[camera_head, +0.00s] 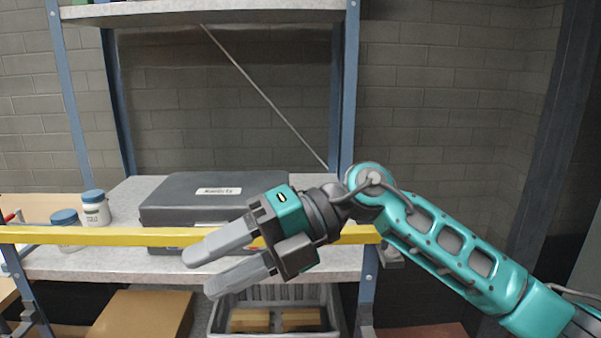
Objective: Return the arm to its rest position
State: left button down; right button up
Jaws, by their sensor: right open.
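My right arm (450,245) comes in from the right, teal with dark joints, and reaches toward the middle of the picture. My right gripper (203,272) is open, with its two grey fingers pointing to the lower left and a gap between them. Nothing is between the fingers. The gripper shows in front of the shelf's yellow bar (110,236) and hides part of it. My left gripper is not in view.
A dark case (175,207) lies on the grey shelf (75,262). Two white jars with blue lids (94,208) (65,217) stand left of it. Below are a cardboard box (140,315) and a grey crate (290,294). Blue posts (348,90) frame the rack.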

jog(key=w+d+m+t+y+p, duration=0.2)
jog(key=w+d+m+t+y, duration=0.2)
jog(key=m+t+y, duration=0.75)
jog(key=w+d+f+m+t+h+p, duration=0.1)
jog(key=w+d+f+m+t+h, duration=0.1)
jog(key=d+f+m+t+h, duration=0.6)
jog(key=w+d+f+m+t+h+p, duration=0.15)
jog(key=f+m+t+h, duration=0.35)
jog(key=m, duration=0.7)
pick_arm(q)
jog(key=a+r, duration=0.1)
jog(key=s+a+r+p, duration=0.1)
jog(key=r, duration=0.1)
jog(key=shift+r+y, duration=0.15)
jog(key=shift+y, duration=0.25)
pick_arm(e)
jog(key=s+d+f+m+g+h, duration=0.3)
jog(key=s+d+f+g+h, duration=0.1)
jog(key=s+f, duration=0.4)
jog(key=s+d+f+m+g+h, duration=0.4)
jog(key=s+d+f+h, duration=0.2)
jog(key=d+f, duration=0.3)
notch_tip(320, 180, down, 4)
jog(key=shift+s+f, duration=0.1)
jog(key=shift+s, duration=0.75)
jog(key=shift+a+m, duration=0.1)
jog(key=shift+m, duration=0.15)
